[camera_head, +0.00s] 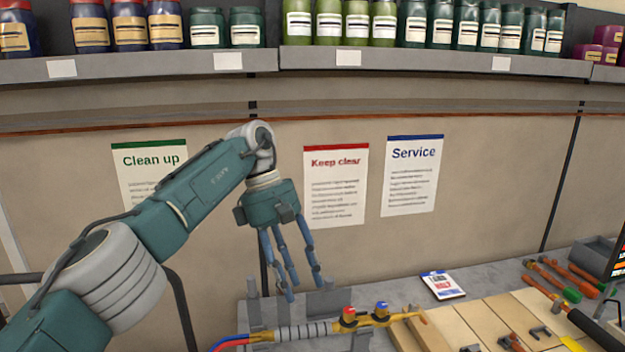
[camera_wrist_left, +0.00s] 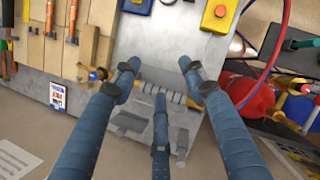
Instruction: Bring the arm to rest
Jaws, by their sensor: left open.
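My left arm comes in from the left in the head view, bent at the wrist. Its gripper (camera_head: 303,287) points down above the workbench, with its blue fingers spread and nothing between them. In the left wrist view the gripper (camera_wrist_left: 160,84) also shows open and empty, over a grey metal fixture with a ribbed hose (camera_head: 305,332). The brass valve piece with red and blue knobs (camera_head: 380,317) lies on the bench to the right of the fingers. The fingers look apart from it. My right gripper is in neither view.
A wooden tool board (camera_head: 470,325) lies at the right, with a white card (camera_head: 443,285) behind it. A shelf (camera_head: 420,60) of jars runs along the wall above. In the wrist view, a yellow box with a red button (camera_wrist_left: 218,14) and a red hose-fitted object (camera_wrist_left: 255,98) sit at the right.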

